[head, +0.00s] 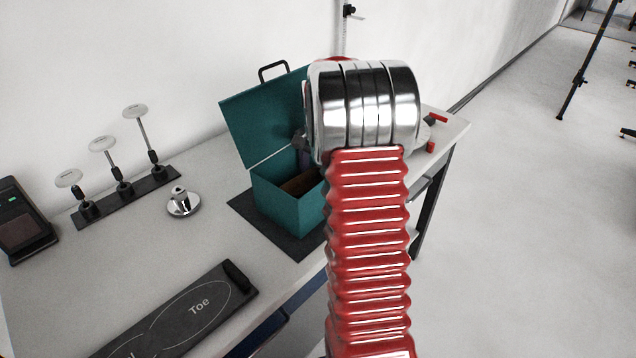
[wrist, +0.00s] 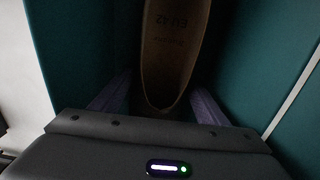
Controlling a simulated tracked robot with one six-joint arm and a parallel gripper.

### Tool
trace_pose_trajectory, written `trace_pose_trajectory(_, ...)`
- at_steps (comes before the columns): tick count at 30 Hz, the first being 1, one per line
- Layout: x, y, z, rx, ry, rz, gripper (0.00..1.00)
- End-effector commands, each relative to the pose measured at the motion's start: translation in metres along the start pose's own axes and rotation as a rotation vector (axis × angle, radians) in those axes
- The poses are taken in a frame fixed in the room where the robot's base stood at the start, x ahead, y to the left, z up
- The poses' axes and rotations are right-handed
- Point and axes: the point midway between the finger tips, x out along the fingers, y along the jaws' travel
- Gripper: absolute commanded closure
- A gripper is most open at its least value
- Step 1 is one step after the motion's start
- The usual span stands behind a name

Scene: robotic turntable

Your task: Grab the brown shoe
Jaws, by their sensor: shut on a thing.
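The brown shoe (wrist: 172,60) shows in the wrist view inside the teal box (head: 285,210), with dark lettering on its inner sole. Its near end lies between the two purple-grey fingers of my gripper (wrist: 160,97), one on each side. My gripper is shut on the shoe; the finger contact is dim. In the head view the box stands with its lid up, and a brown patch shows inside it. My red arm hides the right part of the box and most of my gripper there.
The box stands on a dark mat (head: 250,210) on the white table (head: 130,250). To the left are a rack with several discs (head: 125,190), a silver knob (head: 183,202), a foot-measuring board (head: 190,310) and a card terminal (head: 25,225). A red item (head: 431,147) lies at right.

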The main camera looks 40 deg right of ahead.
Motion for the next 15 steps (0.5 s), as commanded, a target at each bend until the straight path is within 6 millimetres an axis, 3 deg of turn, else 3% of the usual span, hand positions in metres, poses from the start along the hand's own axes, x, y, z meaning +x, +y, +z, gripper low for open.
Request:
trace_pose_trajectory(8, -0.021, -0.001, -0.001, 0.0, 0.003, -0.003, 0.65)
trace_pose_trajectory(15, -0.067, -0.001, -0.001, 0.0, 0.004, -0.005, 0.65)
